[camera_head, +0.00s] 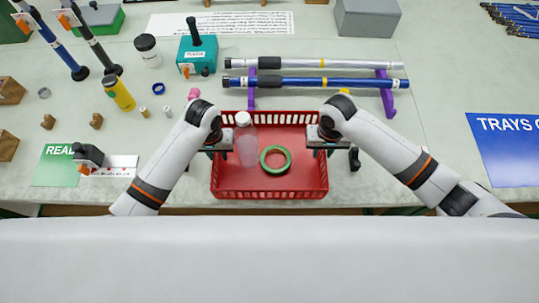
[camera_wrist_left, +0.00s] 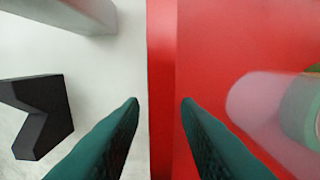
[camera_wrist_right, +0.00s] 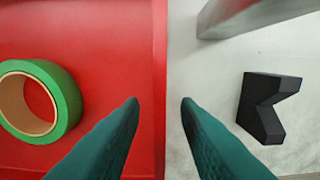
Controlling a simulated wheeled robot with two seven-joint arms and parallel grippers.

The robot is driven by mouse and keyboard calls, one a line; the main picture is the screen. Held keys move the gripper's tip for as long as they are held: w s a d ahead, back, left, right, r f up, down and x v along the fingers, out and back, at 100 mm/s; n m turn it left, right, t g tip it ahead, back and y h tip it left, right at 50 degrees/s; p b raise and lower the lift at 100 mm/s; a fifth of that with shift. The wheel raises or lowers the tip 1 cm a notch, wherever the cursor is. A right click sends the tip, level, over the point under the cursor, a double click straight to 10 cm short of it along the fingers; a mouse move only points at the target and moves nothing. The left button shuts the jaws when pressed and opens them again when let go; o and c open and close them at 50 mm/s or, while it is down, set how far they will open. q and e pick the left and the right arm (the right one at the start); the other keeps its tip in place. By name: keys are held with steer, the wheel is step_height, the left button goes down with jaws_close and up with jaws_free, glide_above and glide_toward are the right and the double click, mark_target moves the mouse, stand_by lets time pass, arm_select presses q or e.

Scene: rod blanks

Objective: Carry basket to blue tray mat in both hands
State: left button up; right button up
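The red basket (camera_head: 270,192) sits on the table in front of me. It holds a clear bottle (camera_head: 246,145) with a white cap and a green tape roll (camera_head: 275,159). My left gripper (camera_head: 223,152) is at the basket's left side, its open fingers (camera_wrist_left: 160,102) on either side of the red wall (camera_wrist_left: 160,50). My right gripper (camera_head: 320,152) is at the right side, its open fingers (camera_wrist_right: 160,102) likewise straddling the wall (camera_wrist_right: 159,50). Gaps show between fingers and wall. The blue tray mat (camera_head: 505,150) lies at the right, partly out of view.
A purple rack (camera_head: 386,95) with long rods stands behind the basket. Black angled blocks lie outside the basket, one at the left (camera_wrist_left: 36,112) and one at the right (camera_wrist_right: 268,106). A green mat (camera_head: 55,168) is at the left. The table between basket and blue mat looks clear beyond my arm.

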arm_select(q)
steer(key=shift+f, duration=0.7)
arm_select(e)
steer(key=shift+f, duration=0.7)
arm_select(q)
steer(key=shift+c, duration=0.3)
arm_select(e)
steer(key=shift+c, duration=0.3)
arm_select(q)
jaws_close()
arm_select(e)
jaws_close()
arm_select(q)
steer(key=shift+r, duration=0.1)
arm_select(e)
steer(key=shift+r, duration=0.1)
